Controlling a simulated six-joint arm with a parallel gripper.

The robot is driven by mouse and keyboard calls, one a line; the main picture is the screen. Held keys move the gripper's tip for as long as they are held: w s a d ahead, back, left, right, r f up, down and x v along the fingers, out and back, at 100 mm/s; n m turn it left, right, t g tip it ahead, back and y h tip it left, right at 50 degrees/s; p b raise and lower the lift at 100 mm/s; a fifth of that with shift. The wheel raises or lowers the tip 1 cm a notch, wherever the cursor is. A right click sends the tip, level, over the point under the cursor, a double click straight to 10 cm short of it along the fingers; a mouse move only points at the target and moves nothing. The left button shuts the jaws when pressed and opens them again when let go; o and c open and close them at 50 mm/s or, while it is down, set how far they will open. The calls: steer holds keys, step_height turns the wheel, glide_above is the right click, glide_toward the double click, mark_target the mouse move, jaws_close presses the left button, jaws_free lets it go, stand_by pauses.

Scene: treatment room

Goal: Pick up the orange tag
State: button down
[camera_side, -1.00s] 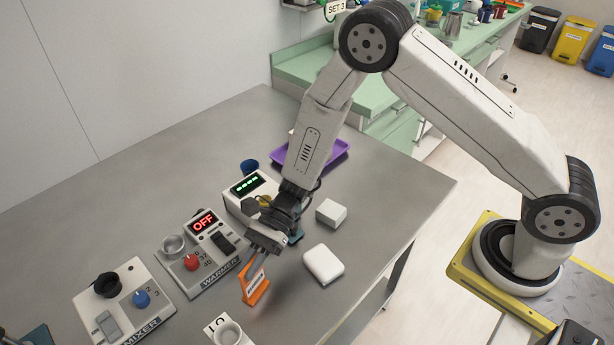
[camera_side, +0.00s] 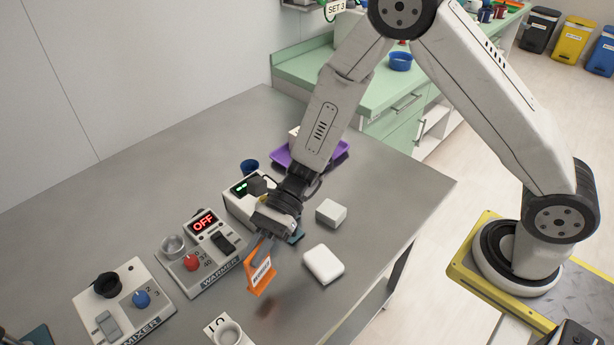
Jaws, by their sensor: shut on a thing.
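The orange tag (camera_side: 260,275) has a white label with dark lettering that is too small to read surely. It hangs from my gripper (camera_side: 262,246), tilted, to the right of the warmer. My gripper is shut on the upper part of the tag, which the fingers partly cover. A faint orange-brown patch shows on the table below the tag, and the tag appears to be above the tabletop.
The warmer (camera_side: 193,268), reading OFF, and the mixer (camera_side: 120,318) stand to the left. A purple tray (camera_side: 283,156) and a blue cup (camera_side: 249,167) are behind.

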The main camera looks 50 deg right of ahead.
steer(key=s+d+r, duration=0.6)
steer(key=s+r, duration=0.1)
steer(key=s, duration=0.3)
steer(key=shift+s+r, duration=0.3)
steer(key=shift+r, duration=0.1)
stand_by(0.4)
